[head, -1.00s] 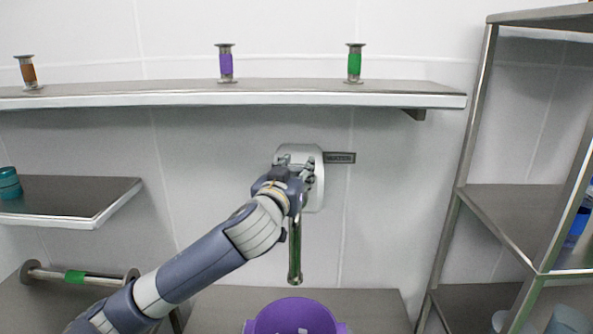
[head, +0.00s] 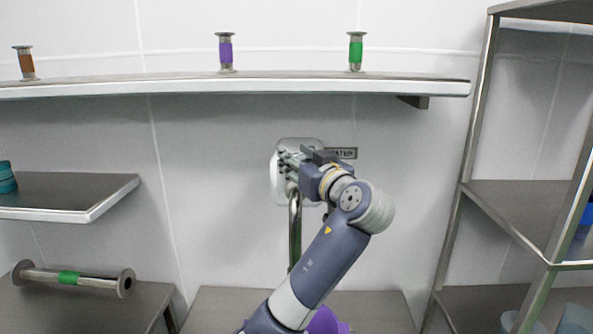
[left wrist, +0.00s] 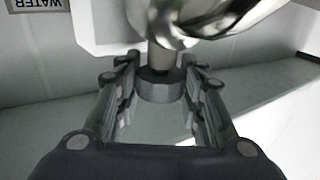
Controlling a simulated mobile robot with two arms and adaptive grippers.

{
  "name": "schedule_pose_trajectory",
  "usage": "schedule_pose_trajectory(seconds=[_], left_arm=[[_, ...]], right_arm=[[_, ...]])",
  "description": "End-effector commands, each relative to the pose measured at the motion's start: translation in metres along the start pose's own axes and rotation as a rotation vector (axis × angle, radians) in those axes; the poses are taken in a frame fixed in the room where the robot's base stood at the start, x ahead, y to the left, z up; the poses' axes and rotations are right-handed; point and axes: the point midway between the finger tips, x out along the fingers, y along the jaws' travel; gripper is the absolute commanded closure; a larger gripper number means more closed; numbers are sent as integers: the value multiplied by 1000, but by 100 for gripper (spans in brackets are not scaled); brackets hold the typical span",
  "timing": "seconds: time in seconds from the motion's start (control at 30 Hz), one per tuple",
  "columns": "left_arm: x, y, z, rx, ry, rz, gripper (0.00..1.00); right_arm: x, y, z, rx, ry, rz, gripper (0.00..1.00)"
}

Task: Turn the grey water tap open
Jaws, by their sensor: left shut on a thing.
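The water tap has a white wall plate (head: 277,185) and a chrome spout (head: 295,235) hanging down from it. A small WATER sign (head: 347,153) is beside the plate. My left gripper (head: 291,163) is at the tap, in front of the plate, and partly hides it. In the left wrist view, the fingers of my left gripper (left wrist: 160,100) are on both sides of a grey round tap knob (left wrist: 160,85) and shut on it. The chrome spout also shows there (left wrist: 215,15), with the sign upside down. My right gripper is not in view.
A purple container (head: 328,322) stands below the spout, partly behind my arm. A wall shelf (head: 290,87) with several coloured spools runs above. A side shelf (head: 70,193) and a lying green-banded pipe (head: 68,277) are at left. A metal rack (head: 510,190) stands at right.

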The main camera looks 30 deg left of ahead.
Motion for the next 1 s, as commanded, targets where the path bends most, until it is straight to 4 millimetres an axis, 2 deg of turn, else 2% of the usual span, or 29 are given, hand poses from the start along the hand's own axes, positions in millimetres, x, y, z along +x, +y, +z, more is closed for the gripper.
schedule_pose_trajectory(seconds=[0.03, 0.1, 0.4, 0.67, 1.0], left_arm=[[-1, 3, 6, 0, -5, -41, 88], [-1, 3, 6, 1, -4, -107, 88], [0, 1, 3, 3, -1, -359, 88], [0, 1, -1, 2, 1, -535, 88], [0, 0, -2, 1, 1, -701, 88]], right_arm=[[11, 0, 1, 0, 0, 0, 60], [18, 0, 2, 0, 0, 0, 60], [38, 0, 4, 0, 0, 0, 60], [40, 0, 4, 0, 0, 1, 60], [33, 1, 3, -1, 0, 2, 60]])
